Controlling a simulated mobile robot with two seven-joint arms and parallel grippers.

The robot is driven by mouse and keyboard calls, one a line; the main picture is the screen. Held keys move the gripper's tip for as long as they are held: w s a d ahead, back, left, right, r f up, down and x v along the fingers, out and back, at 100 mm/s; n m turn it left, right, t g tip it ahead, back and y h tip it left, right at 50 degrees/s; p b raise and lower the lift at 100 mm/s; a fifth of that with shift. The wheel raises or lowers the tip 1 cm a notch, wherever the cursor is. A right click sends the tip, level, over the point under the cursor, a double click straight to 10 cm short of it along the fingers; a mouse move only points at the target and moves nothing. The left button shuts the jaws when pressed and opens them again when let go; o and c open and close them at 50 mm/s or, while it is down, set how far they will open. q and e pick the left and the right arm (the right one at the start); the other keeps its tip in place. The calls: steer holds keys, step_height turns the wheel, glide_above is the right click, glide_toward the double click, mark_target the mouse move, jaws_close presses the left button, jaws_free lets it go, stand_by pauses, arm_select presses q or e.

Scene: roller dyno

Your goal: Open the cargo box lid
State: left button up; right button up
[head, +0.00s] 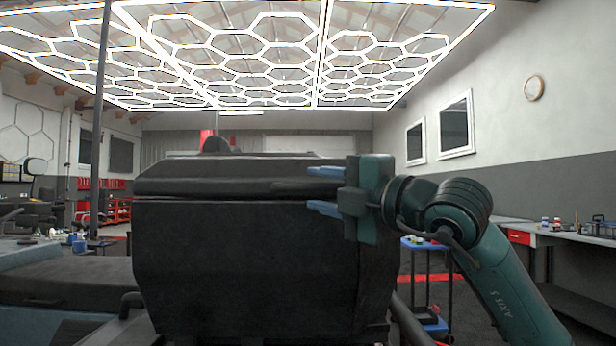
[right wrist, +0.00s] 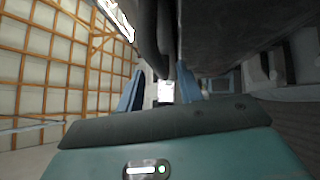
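The black cargo box (head: 245,265) fills the middle of the head view. Its lid (head: 225,172) lies shut on top, with a seam running along the front. My right gripper (head: 316,188) is at the lid's right end, its two blue fingers open, one above the other and pointing left. A dark protruding edge of the lid (head: 295,186) shows at the level of the gap between them. In the right wrist view, the blue fingers (right wrist: 160,76) stand apart with dark curved parts just beyond their tips. Contact cannot be told. My left gripper is out of view.
A workbench (head: 560,236) runs along the right wall. A blue-shelved cart (head: 425,243) stands behind my right arm. A thin upright post (head: 101,120) and a dark padded surface (head: 70,280) are at left. Space above the lid looks clear.

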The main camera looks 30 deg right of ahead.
mark_target(313, 188)
steer(key=shift+x, duration=1.65)
jaws_close()
